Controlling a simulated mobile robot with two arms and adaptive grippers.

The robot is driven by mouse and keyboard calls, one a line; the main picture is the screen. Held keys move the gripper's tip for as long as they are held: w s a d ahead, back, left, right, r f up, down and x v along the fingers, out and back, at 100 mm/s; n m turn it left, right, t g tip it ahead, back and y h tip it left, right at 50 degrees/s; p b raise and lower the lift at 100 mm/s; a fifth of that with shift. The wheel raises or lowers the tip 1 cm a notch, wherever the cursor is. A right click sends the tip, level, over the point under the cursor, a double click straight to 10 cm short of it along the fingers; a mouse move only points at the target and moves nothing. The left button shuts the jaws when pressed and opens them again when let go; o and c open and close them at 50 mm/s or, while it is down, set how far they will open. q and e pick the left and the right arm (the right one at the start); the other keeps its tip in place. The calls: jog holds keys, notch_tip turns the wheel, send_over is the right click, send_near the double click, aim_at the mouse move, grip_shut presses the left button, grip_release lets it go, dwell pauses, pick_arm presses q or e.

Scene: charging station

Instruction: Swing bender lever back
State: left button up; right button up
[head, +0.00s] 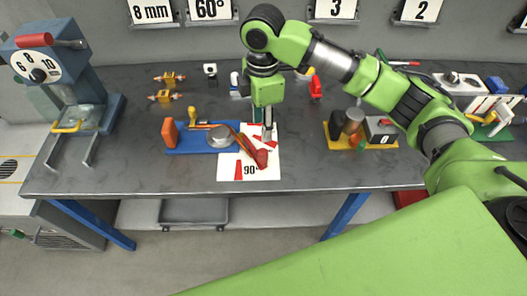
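The bender sits on a blue base plate (190,150) near the front middle of the bench. It carries an orange block (169,132) on the left and a round grey die (221,135) in the middle. Its lever (248,147) slants from near the die down to the right and ends in a red grip (262,158). My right gripper (268,138) points down just above and beside the lever's grip end. Its fingers look narrow from here, and I cannot tell whether they touch the lever. My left gripper is not in view.
A white card marked 90° (248,172) lies under the lever. A blue machine with a dial (38,75) stands at the left. A yellow tray (345,135) with parts is to the right. Small brass fittings (165,97) lie behind the bender. The bench front (130,175) is clear.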

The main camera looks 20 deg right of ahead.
aim_at(264, 151)
jog(key=f+p, duration=0.1)
jog(key=f, duration=0.5)
jog(key=f+p, duration=0.1)
jog(key=f, duration=0.6)
jog(key=shift+w+d+f, duration=0.1)
jog(key=shift+d+f, duration=0.05)
jog(key=shift+d, duration=0.05)
grip_shut()
